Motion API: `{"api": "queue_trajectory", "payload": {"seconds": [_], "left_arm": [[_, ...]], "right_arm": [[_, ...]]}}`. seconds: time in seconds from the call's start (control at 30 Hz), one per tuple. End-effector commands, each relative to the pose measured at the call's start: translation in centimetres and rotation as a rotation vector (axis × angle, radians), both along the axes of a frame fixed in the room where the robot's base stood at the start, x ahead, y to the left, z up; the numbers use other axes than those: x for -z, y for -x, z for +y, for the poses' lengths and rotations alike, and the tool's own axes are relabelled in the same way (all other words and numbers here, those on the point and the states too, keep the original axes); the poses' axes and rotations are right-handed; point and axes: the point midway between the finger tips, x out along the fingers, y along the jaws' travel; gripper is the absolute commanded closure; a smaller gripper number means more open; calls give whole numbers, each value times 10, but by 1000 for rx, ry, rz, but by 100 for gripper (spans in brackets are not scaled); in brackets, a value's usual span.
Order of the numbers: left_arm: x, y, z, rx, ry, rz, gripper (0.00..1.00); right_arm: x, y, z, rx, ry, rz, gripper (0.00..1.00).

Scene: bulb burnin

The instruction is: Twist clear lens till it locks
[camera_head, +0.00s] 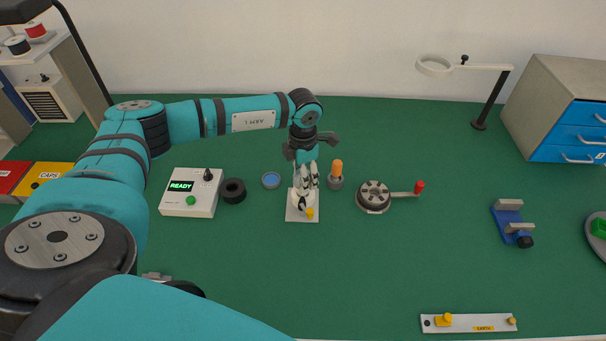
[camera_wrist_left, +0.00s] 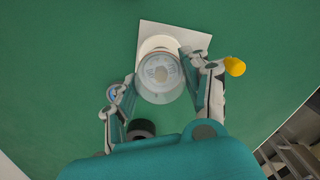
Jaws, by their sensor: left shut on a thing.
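The clear lens (camera_wrist_left: 160,78) is a round, see-through cover on a pale round base (camera_wrist_left: 158,44) on a white square plate (camera_wrist_left: 147,30). Inside the lens a greyish hexagonal part shows. My left gripper (camera_wrist_left: 162,84) has a finger on each side of the lens and is shut on it. In the head view my left gripper (camera_head: 305,186) points down over the white plate (camera_head: 302,218), and its fingers hide most of the lens and base. My right gripper is not seen.
Left of the plate are a blue-topped round part (camera_head: 271,181), a black ring (camera_head: 233,191) and a box reading READY (camera_head: 190,205). Close right are an orange-topped item (camera_head: 336,172) and a cranked disc (camera_head: 373,197).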

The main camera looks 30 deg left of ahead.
Motion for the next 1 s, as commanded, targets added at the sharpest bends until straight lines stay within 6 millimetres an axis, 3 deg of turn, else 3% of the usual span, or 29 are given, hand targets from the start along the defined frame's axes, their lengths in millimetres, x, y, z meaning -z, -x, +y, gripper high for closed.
{"api": "queue_trajectory", "payload": {"seconds": [0.57, 1.0], "left_arm": [[1, 0, 0, 10, 0, 0, 82], [1, 0, 0, 264, 0, 1, 82]], "right_arm": [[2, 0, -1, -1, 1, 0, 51], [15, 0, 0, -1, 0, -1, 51]]}}
